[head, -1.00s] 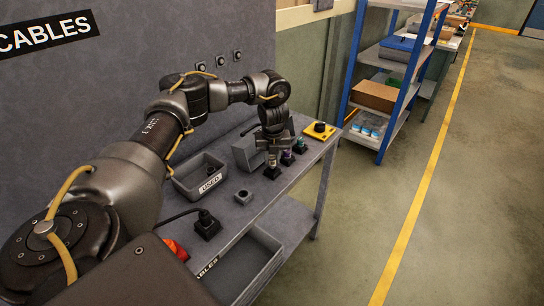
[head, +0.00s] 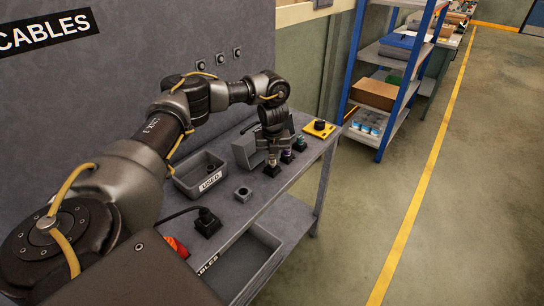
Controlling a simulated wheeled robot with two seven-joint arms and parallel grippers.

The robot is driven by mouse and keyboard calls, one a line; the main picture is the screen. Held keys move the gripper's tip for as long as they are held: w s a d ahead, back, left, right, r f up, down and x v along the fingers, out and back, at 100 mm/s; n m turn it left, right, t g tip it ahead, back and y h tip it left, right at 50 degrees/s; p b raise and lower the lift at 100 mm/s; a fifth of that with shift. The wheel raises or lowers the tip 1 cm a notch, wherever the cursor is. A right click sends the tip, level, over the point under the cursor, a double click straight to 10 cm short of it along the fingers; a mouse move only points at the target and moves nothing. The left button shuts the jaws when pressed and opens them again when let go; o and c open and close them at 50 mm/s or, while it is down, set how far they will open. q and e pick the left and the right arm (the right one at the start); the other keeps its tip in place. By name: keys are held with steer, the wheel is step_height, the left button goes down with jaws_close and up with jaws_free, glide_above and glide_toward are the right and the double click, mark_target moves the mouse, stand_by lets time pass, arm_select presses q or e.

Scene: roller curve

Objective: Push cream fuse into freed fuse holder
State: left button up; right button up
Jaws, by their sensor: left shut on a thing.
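My left gripper (head: 272,155) points down over the nearest black fuse holder (head: 271,171) in the row on the grey bench. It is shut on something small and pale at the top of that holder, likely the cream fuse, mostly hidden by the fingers. How deep the fuse sits in the holder cannot be told. Two more black holders stand behind to the right, one (head: 287,157) with a greenish-purple fuse and one (head: 299,146) partly behind the gripper. My right gripper is not in view.
A grey bin labelled USED (head: 209,182) with a dark item inside stands left of the gripper. A small grey block with a round hole (head: 243,194), a black cabled socket (head: 207,223) and a yellow plate with a black knob (head: 319,129) are also on the bench.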

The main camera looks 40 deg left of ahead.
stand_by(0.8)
arm_select(q)
steer(key=shift+f, duration=0.9)
stand_by(0.4)
steer(key=o, duration=1.1)
steer(key=shift+c, duration=0.2)
steer(key=r, duration=0.7)
steer(key=s+d+r, duration=0.1)
steer(key=r, duration=0.2)
steer(key=shift+r, duration=0.4)
